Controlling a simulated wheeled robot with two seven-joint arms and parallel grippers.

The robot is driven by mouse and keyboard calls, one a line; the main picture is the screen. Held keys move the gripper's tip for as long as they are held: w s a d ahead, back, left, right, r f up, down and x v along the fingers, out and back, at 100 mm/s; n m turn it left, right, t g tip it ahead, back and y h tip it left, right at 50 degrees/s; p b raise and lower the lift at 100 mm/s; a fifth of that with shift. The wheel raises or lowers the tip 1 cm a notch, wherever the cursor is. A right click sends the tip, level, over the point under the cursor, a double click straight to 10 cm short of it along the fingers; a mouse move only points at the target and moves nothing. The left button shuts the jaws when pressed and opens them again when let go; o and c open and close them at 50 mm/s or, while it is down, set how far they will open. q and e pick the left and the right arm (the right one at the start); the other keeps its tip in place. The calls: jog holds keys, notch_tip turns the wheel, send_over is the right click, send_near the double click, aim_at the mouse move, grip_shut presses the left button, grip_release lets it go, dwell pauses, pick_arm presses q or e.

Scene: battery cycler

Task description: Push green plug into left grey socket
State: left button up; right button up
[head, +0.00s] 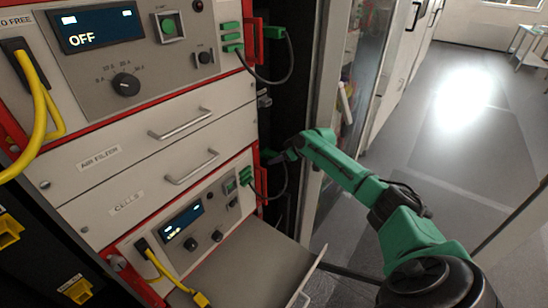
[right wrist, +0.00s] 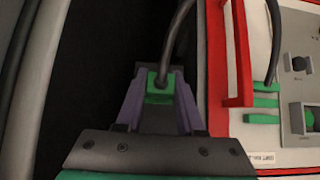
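A green plug (right wrist: 160,88) with a dark cable sits between the two fingers of my right gripper (right wrist: 160,95) in the right wrist view. The fingers lie close along both its sides and appear shut on it. In the head view, my right gripper (head: 278,156) is at the dark gap beside the rack's right edge, level with the lower unit; the plug is hard to make out there. Small grey fittings (head: 264,98) show higher in that gap; I cannot tell whether one is the left grey socket. My left gripper is not in view.
The lower unit (head: 190,228) has green connectors (head: 246,176) and a looped cable (head: 283,186) near my right gripper. A red handle (right wrist: 239,60) stands right of the fingers. A glass-fronted cabinet (head: 350,75) stands right of the gap.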

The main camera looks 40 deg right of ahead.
jog(key=shift+s+d+p, duration=0.15)
jog(key=shift+s+p, duration=0.3)
jog(key=shift+p, duration=0.1)
jog(key=s+p, duration=0.2)
jog(key=s+d+p, duration=0.1)
jog(key=s, duration=0.1)
jog(key=shift+s+d+p, duration=0.15)
jog(key=shift+s+p, duration=0.15)
jog(key=shift+p, duration=0.05)
dwell(0.5)
